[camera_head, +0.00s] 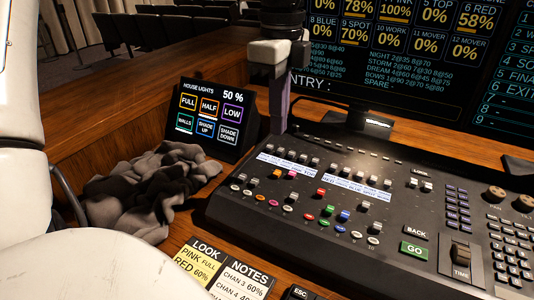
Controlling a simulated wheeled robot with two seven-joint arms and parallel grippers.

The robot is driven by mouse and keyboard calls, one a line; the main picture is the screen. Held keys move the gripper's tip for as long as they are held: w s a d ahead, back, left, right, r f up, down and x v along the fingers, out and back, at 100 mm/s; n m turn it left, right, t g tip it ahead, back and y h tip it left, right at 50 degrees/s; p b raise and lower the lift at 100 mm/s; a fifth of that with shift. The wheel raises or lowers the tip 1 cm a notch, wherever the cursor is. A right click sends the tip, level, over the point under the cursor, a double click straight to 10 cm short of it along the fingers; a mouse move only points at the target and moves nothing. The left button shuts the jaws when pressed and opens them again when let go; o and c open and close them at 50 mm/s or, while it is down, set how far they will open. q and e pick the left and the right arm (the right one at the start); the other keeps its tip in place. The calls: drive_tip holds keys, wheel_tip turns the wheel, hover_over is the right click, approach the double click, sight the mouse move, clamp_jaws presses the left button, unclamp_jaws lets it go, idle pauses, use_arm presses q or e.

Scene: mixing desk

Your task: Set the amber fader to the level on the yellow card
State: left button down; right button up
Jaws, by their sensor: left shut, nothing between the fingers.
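The amber fader cap (276,174) sits in the left half of the mixing desk (240,218), left of a pink cap (292,174). An amber button (260,197) lies in the row below it. The yellow card (190,264) lies on the wooden desk in front of the console. It reads "PINK FULL" and "RED 60%"; its lower part is hidden by my white arm, and I see no amber line. My left gripper (279,118) points down behind the console's back left edge, apart from the faders. It is shut and empty. My right gripper is not in view.
A house-lights touch panel (212,118) and a crumpled dark cloth (150,190) stand left of the console. Red (321,192), green (329,209) and blue (344,215) caps lie right of amber. A large monitor (400,75) stands behind. A white notes card (243,280) lies beside the yellow one.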

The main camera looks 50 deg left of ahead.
use_arm(q)
drive_tip(key=s+d+r+b, duration=0.2)
drive_tip(key=s+d+b, duration=0.1)
drive_tip(key=s+d, duration=0.4)
drive_tip(key=shift+s+d+b, duration=0.2)
drive_tip(key=shift+s+b, duration=0.1)
drive_tip(key=shift+s, duration=0.8)
